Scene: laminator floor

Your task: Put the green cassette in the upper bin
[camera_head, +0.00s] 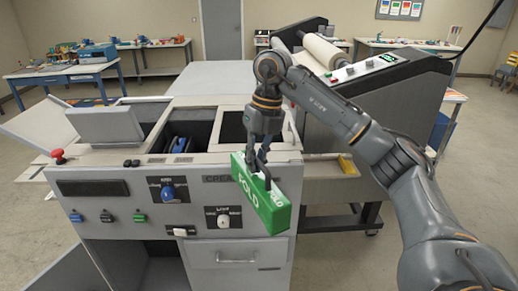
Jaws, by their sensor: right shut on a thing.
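The green cassette (265,205), a box with white FOLD lettering, hangs tilted in front of the grey machine's top right front edge. My right gripper (260,172) is shut on its upper edge from above. The cassette hides part of the machine's front panel. In the machine's top there is an open bay (183,138) with a blue item inside, and another recess (233,127) to its right, partly behind my arm. Which opening is the upper bin I cannot tell. My left gripper is not in view.
The machine front (130,215) has a blue knob (168,193), a white knob (223,218) and a drawer (238,257). A raised lid (105,124) and a red button (58,157) are at its left. A lower compartment (160,268) stands open. A roller machine (385,85) stands behind my right arm.

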